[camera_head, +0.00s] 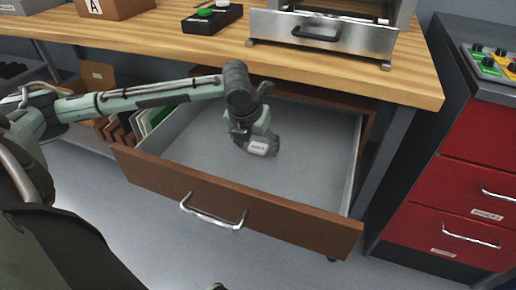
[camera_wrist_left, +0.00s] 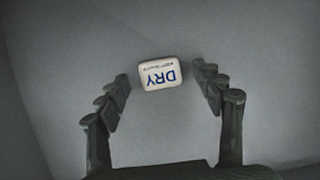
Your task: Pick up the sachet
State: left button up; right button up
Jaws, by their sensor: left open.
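The sachet (camera_wrist_left: 160,74) is small and white with blue "DRY" lettering. In the left wrist view it lies on the grey drawer floor, between and slightly beyond the fingertips. It also shows in the head view (camera_head: 258,147), partly covered by the gripper. My left gripper (camera_head: 258,138) reaches down into the open drawer (camera_head: 300,180). In the left wrist view its two fingers (camera_wrist_left: 162,80) are spread on either side of the sachet, with a gap to each side. My right gripper is not in view.
The drawer has a brown front with a metal handle (camera_head: 212,212) and grey side walls. The wooden bench top (camera_head: 180,40) overhangs its back. A red drawer cabinet (camera_head: 480,150) stands at the right. Most of the drawer floor is bare.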

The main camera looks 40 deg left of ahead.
pick_arm(q)
jog(key=c, duration=1)
jog(key=shift+r, duration=0.15)
